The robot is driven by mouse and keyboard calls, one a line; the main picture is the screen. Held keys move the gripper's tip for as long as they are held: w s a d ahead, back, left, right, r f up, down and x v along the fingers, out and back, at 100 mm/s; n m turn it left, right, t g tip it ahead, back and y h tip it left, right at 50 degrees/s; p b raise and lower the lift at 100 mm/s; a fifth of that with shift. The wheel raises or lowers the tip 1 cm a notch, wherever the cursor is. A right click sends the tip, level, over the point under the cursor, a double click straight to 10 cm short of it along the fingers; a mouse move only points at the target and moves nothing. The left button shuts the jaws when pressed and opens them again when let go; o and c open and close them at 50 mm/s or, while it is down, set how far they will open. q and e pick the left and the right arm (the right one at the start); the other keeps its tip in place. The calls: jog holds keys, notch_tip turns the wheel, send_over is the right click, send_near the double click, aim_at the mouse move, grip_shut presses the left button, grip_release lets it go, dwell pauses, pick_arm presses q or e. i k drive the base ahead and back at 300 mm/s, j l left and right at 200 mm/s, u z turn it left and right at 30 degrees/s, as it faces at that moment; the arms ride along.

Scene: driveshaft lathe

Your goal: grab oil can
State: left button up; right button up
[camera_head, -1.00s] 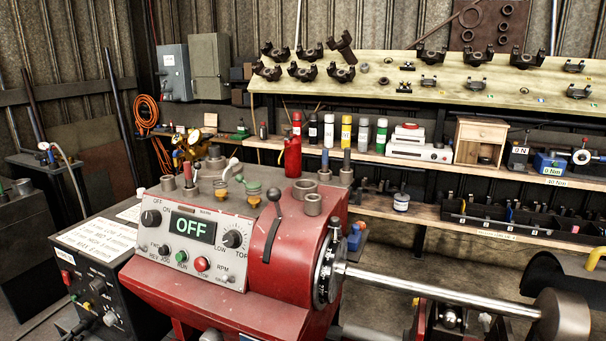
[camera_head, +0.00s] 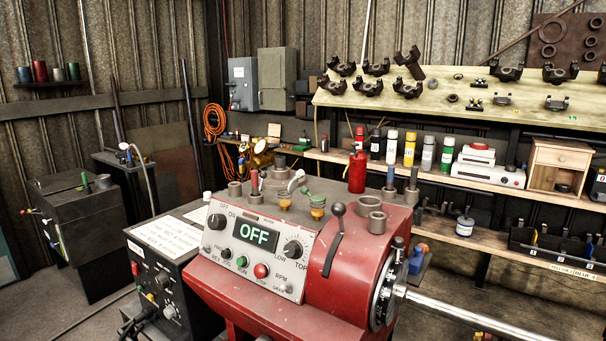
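The red oil can (camera_head: 357,171) stands upright on top of the red lathe headstock (camera_head: 345,255), near its back edge and behind the black lever. Its lower end is close to the grey metal cups on the headstock. Neither of my grippers shows in the head view, so where they are relative to the can cannot be seen.
A control panel (camera_head: 256,246) reading OFF faces front. Metal cups (camera_head: 370,204) and a lever (camera_head: 333,238) stand around the can's front. Behind, a shelf (camera_head: 462,189) holds several spray cans. A black cabinet (camera_head: 160,285) stands left; floor (camera_head: 60,318) shows beyond.

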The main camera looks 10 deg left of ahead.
aim_at(357, 164)
jog(key=i+j, duration=0.5)
jog(key=j, duration=0.15)
jog(key=i+j+z, duration=0.35)
jog(key=j+z, duration=0.2)
jog(key=i+j+z, duration=0.1)
jog(key=j+z, duration=0.15)
jog(key=j, duration=0.1)
